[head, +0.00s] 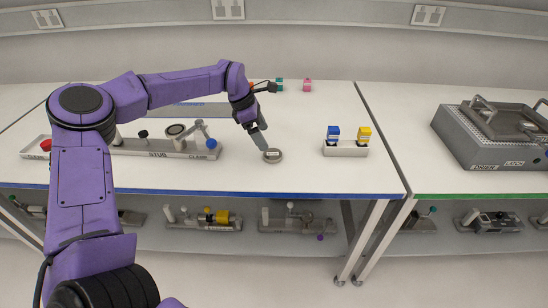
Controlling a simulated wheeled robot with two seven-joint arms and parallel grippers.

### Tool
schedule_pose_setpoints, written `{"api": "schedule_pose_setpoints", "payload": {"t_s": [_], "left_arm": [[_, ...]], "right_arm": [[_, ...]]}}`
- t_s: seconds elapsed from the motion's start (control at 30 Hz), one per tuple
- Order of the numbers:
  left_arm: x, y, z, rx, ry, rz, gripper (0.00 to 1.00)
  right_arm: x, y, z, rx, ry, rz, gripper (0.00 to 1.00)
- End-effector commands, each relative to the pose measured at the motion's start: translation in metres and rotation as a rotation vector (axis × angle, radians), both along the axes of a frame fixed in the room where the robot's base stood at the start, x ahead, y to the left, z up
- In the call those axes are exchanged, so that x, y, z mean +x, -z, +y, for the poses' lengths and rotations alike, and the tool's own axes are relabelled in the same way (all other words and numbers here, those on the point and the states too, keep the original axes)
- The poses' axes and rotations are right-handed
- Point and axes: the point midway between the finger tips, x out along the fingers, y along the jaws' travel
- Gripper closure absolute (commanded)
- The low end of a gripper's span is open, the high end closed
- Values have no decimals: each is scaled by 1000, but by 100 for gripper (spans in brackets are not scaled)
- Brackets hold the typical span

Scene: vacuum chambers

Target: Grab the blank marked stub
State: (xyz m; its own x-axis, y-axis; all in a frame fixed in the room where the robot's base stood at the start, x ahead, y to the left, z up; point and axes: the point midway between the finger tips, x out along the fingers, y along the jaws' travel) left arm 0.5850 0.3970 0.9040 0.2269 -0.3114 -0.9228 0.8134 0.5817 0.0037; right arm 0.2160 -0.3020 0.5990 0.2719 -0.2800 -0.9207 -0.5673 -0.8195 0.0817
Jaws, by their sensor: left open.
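A small round grey stub (273,157) lies flat on the white table, right of the middle. A mark on its front edge is too small to read. My left gripper (264,147) reaches down from the upper left, with its fingertips right at the stub's back edge. It is open; I cannot tell whether the fingers touch the stub. Another round piece (176,129) sits on the grey fixture (150,148) marked "STUB" and "CLAMP" at the left. My right gripper is not in view.
A small holder (345,150) with a blue bottle (333,134) and a yellow bottle (364,134) stands to the right. Teal (279,85) and pink (307,85) items stand at the back. A grey chamber (492,132) is on the neighbouring table. Table around the stub is clear.

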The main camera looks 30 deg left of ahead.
Motion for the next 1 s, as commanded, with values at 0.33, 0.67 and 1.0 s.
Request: {"api": "schedule_pose_setpoints", "payload": {"t_s": [0.33,0.67,1.0], "left_arm": [[7,49,-16,2,1,6,5],[13,68,-23,1,1,1,5],[14,67,-24,0,2,-1,82]], "right_arm": [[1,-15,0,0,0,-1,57],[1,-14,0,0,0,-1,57],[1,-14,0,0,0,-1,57]]}}
